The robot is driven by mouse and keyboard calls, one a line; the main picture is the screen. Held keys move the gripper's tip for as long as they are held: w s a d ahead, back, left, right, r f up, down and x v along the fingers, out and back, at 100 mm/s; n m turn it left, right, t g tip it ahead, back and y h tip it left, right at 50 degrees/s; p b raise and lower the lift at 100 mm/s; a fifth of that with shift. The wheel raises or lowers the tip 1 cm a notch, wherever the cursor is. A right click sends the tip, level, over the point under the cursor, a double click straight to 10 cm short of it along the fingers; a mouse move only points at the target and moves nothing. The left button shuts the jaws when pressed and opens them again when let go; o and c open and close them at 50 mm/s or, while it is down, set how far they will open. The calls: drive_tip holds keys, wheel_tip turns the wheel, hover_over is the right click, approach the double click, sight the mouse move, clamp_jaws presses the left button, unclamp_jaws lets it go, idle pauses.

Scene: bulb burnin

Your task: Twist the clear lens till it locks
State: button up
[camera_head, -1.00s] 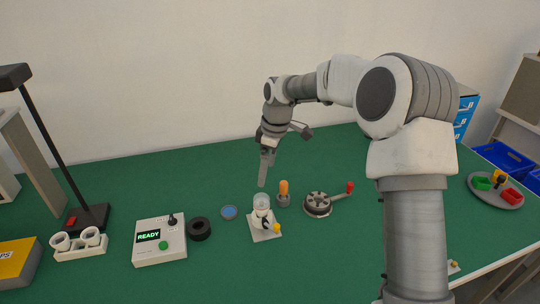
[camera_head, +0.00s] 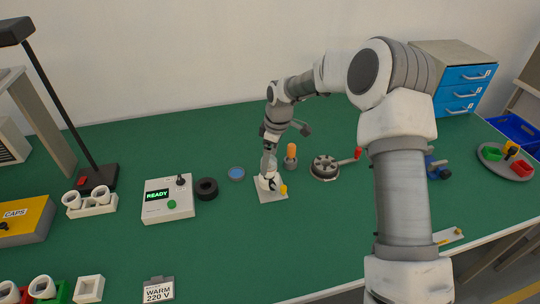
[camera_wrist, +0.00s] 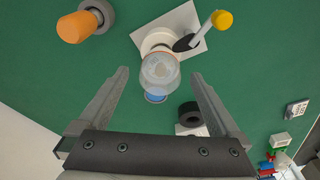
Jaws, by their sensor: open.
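The clear lens (camera_wrist: 160,72) is a rounded see-through dome on a white round socket (camera_wrist: 158,40), which is fixed to a pale square plate (camera_wrist: 200,28) with a yellow-tipped lever (camera_wrist: 221,20). In the wrist view my open gripper (camera_wrist: 158,77) has one finger on each side of the lens, with a gap showing on both sides. In the head view my gripper (camera_head: 269,170) reaches down at the fixture and mostly hides the lens. The plate (camera_head: 271,196) lies flat on the green table there. I cannot tell how the lens is seated.
An orange-topped piece (camera_head: 291,151) stands close behind to the right, beside a round grey fixture (camera_head: 325,167) with a red-knobbed handle. A blue disc (camera_head: 236,173), a black ring (camera_head: 206,188) and a box reading READY (camera_head: 167,199) lie left.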

drive_tip(key=c, duration=1.4)
drive_tip(key=shift+f+m+b, duration=0.1)
drive_tip(key=shift+m+b, duration=0.25)
drive_tip(key=shift+m, duration=1.15)
drive_tip(key=shift+s+b, duration=0.1)
drive_tip(key=shift+b, duration=0.25)
